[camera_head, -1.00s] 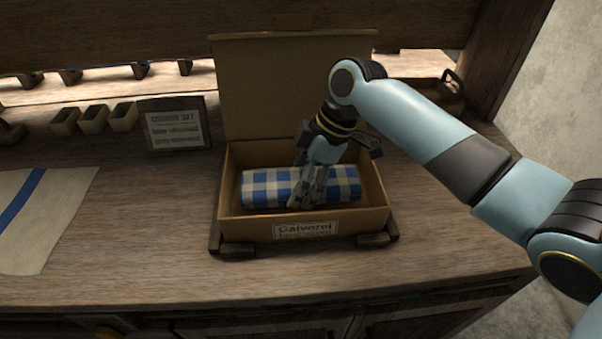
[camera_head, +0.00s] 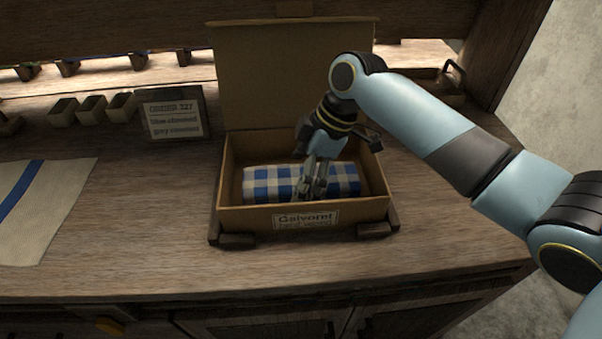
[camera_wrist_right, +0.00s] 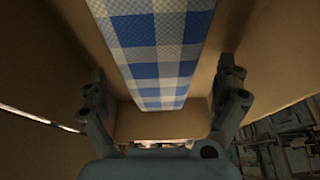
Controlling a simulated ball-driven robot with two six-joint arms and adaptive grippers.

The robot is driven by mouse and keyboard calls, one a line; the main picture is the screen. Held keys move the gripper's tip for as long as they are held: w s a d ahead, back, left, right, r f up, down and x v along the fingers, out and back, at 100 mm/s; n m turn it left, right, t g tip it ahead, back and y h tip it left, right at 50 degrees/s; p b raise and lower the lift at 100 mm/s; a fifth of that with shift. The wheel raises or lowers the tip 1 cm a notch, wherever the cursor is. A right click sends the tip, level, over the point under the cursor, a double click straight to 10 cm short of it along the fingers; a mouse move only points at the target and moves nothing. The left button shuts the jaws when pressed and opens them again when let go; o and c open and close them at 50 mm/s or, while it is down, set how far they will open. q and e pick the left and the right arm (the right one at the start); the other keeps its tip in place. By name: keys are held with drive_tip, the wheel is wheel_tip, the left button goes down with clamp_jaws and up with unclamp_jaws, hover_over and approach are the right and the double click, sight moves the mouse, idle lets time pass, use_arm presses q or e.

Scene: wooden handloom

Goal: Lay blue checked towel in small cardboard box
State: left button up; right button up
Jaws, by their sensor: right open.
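The blue checked towel (camera_head: 272,183) is a folded blue-and-white bundle lying lengthwise inside the small cardboard box (camera_head: 252,219). The box stands on the wooden bench with its lid (camera_head: 285,80) raised at the back. My right gripper (camera_head: 310,190) reaches down into the box at the towel's right half. In the right wrist view the gripper (camera_wrist_right: 165,95) is open, with one finger on each side of the towel (camera_wrist_right: 155,45). A gap shows between each finger and the cloth. My left gripper is not in view.
A small sign (camera_head: 174,117) stands left of the box, beside several small open containers (camera_head: 92,109). A pale cloth with a blue stripe (camera_head: 40,215) lies at the far left. A dark handled tray (camera_head: 432,95) is behind my right arm. Bench in front of the box is clear.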

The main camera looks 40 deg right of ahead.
drive_tip(key=v, duration=1.2)
drive_tip(key=shift+f, duration=0.1)
